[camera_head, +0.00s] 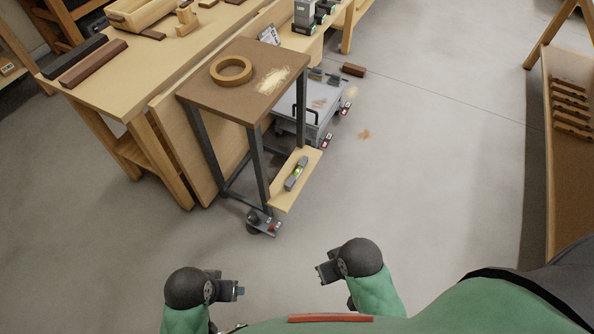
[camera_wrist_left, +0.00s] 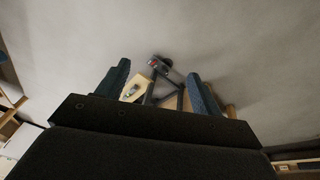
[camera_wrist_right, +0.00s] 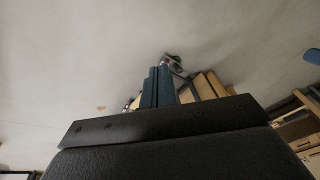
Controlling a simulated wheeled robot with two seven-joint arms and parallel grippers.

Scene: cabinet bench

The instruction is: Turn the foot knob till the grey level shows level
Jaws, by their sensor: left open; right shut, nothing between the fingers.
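The small stand (camera_head: 215,90) has a brown top and dark metal legs. Its foot knob (camera_head: 256,222) is dark and sits low at the near corner by the floor, beside a bracket with red marks. The foot also shows in the left wrist view (camera_wrist_left: 158,63) and in the right wrist view (camera_wrist_right: 173,60). The grey level (camera_head: 297,174) lies on the stand's pale lower shelf (camera_head: 284,199); its vial is yellow-green, but the bubble is too small to read. My left gripper (camera_head: 240,291) is open and empty, apart from the foot. My right gripper (camera_head: 319,272) is shut and empty, also apart.
A tape ring (camera_head: 231,70) and pale shavings (camera_head: 273,80) lie on the stand's top. A grey case (camera_head: 305,108) stands on the floor behind it. A long workbench (camera_head: 120,77) is at left, a rack (camera_head: 562,150) at right. The floor (camera_head: 420,190) between is clear.

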